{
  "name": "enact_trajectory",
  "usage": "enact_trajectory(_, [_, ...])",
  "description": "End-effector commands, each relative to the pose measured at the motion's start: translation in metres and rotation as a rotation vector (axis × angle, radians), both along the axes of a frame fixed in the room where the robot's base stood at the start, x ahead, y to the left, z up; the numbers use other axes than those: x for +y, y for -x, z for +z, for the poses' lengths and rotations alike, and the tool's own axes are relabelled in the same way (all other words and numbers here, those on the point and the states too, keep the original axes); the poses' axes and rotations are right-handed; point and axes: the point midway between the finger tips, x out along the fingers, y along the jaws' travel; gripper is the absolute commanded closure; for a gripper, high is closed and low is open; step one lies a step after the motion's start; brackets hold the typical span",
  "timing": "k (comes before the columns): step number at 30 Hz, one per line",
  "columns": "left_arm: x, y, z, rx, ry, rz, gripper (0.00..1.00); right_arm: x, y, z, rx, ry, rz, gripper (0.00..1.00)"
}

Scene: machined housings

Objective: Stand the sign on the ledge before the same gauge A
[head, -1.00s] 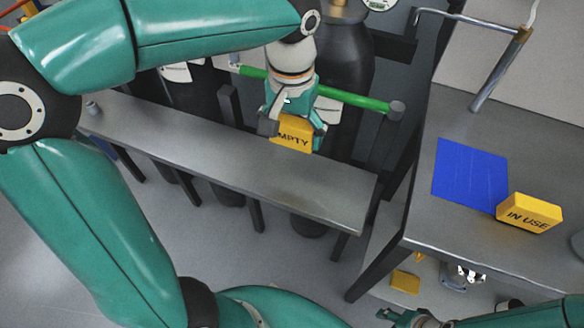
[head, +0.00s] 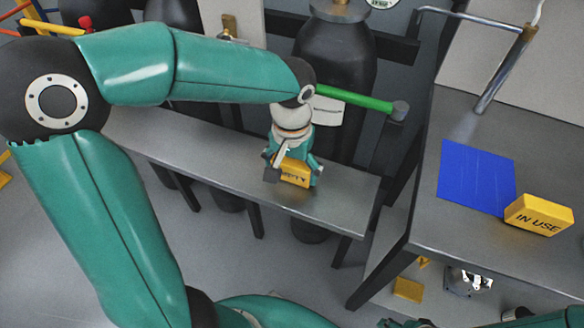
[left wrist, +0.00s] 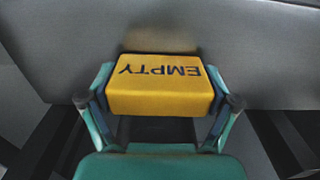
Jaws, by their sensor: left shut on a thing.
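My left gripper (head: 292,178) is shut on the yellow EMPTY sign (head: 295,172), at the ledge (head: 235,165) near its right part. The sign also shows between the fingers in the left wrist view (left wrist: 160,85), its lettering upside down there. Whether the sign touches the ledge I cannot tell. A round gauge (head: 381,3) is cut off by the top edge; its label is not readable. It sits above and right of the sign, beyond a dark cylinder (head: 335,60). Only a sliver of my right gripper (head: 394,323) shows at the bottom edge.
A yellow IN USE sign (head: 538,215) lies on the right table (head: 455,232), beside a blue mat (head: 478,178). A green bar (head: 355,98) runs behind the ledge. The ledge is clear right of my gripper. Yellow pieces (head: 408,290) lie below the table.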

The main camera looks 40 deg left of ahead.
Motion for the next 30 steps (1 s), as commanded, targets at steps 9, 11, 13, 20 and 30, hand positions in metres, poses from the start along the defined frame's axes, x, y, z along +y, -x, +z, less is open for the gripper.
enact_trajectory(9, [0.000, 0.000, -0.002, 0.000, 0.000, 0.000, 0.00, 0.000, 0.000, -0.002, 0.000, 0.000, 0.000, 0.55])
enact_trajectory(11, [0.000, 0.000, -0.002, 0.000, 0.000, 0.000, 0.00, 0.000, 0.000, -0.002, 0.000, 0.000, 0.000, 0.55])
enact_trajectory(13, [0.000, 0.000, -0.002, 0.000, 0.000, 0.000, 0.00, 0.000, 0.000, -0.002, 0.000, 0.000, 0.000, 0.55])
enact_trajectory(20, [0.000, 0.000, 0.003, 0.000, 0.000, 0.000, 0.00, 0.000, 0.000, 0.002, 0.000, 0.000, 0.000, 0.55])
enact_trajectory(30, [0.000, -0.001, 0.058, -0.004, 0.000, -0.001, 0.00, 0.000, 0.000, 0.014, 0.000, 0.000, 0.000, 0.55])
